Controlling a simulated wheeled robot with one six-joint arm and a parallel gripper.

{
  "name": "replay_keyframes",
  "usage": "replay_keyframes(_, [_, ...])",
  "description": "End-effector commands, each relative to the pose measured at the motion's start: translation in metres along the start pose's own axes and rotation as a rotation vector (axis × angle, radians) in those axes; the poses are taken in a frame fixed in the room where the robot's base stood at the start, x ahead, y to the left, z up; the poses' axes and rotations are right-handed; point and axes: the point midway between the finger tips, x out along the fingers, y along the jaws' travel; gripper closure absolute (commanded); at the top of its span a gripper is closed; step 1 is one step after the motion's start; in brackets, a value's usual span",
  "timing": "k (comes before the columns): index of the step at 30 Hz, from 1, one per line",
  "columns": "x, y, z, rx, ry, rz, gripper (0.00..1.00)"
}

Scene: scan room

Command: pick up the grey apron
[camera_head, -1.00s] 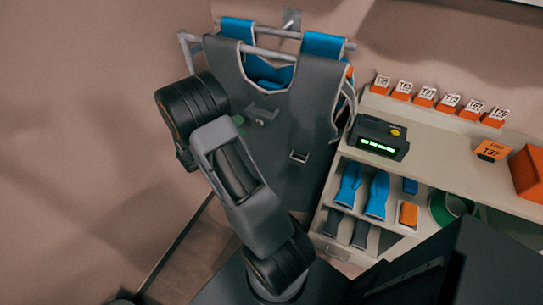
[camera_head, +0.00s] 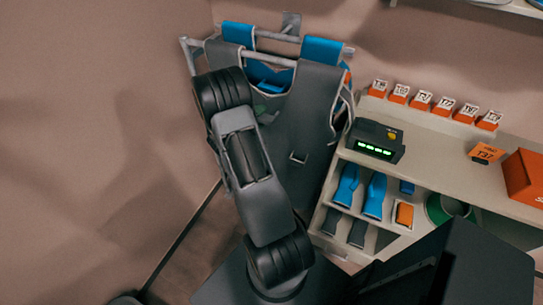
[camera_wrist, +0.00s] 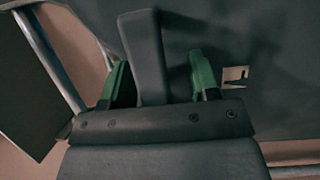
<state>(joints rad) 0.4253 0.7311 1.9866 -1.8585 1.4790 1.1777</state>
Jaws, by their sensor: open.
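The grey apron (camera_head: 305,105) with blue shoulder parts hangs on a metal rail rack against the back wall. My arm covers its left part in the head view. In the wrist view the apron's dark grey front (camera_wrist: 270,35) fills the upper right. My gripper (camera_wrist: 159,75) is open there, with one green finger on each side of an upright grey tab (camera_wrist: 147,50). I cannot tell whether the fingers touch the tab. In the head view the gripper is mostly hidden behind my arm.
A shelf unit (camera_head: 455,160) stands right of the apron. It carries a black device with a green display (camera_head: 377,140), orange numbered markers (camera_head: 421,100) and an orange box (camera_head: 524,178). Bare wall is at the left.

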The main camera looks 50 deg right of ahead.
Motion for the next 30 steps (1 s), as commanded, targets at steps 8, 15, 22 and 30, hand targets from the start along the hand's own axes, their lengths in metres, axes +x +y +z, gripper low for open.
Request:
replay_keyframes(8, [0.0007,-0.0003,0.0001,0.0,0.0,0.0,0.49])
replay_keyframes(15, [0.0006,-0.0003,0.0001,0.0,0.0,0.0,0.72])
replay_keyframes(22, [0.0005,-0.0005,0.0002,0.0,0.0,-0.001,0.94])
replay_keyframes(30, [0.0005,-0.0009,0.0004,-0.001,-0.001,-0.001,1.0])
